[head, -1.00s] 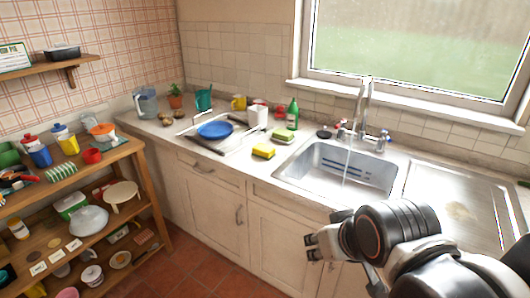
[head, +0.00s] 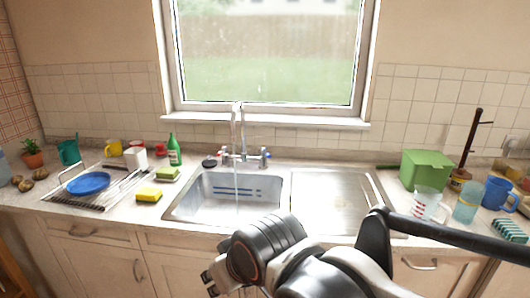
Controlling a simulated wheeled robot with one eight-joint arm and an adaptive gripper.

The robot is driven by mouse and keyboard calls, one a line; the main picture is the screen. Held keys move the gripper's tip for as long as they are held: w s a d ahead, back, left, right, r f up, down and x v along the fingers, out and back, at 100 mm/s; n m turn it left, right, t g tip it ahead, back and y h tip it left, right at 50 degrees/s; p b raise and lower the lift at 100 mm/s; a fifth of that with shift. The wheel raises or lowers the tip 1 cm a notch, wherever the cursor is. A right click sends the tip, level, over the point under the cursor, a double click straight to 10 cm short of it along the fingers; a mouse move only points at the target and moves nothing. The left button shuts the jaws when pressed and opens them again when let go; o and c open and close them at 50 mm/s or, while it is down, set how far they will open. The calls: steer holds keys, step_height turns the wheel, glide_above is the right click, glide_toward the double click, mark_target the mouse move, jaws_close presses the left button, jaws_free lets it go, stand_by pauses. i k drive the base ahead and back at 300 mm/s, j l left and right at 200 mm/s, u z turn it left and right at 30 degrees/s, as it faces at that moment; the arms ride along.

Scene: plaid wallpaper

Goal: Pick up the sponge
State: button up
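A yellow sponge (head: 149,195) with a dark top edge lies on the counter, left of the sink. A second sponge (head: 167,174), greenish on top and pale below, sits just behind it, near the green bottle. My gripper (head: 208,284) is low in the picture, in front of the lower cabinets and below the counter edge. It is well apart from both sponges. Its fingers are small and partly hidden by my wrist, so I cannot tell how far they are apart. Nothing shows between them.
The sink (head: 228,192) has water running from its faucet (head: 238,130). A dish rack (head: 100,200) with a blue plate (head: 88,183) stands left of the sponges, and a green bottle (head: 174,150) behind. A green box (head: 426,170) and measuring jug (head: 427,203) stand right of the drainboard.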

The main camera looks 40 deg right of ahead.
mark_target(145, 194)
steer(key=i+z, duration=0.15)
steer(key=i, duration=0.35)
steer(key=i+j+z, duration=0.1)
steer(key=i, duration=0.35)
steer(key=i+j+z, duration=0.15)
steer(key=i, duration=0.3)
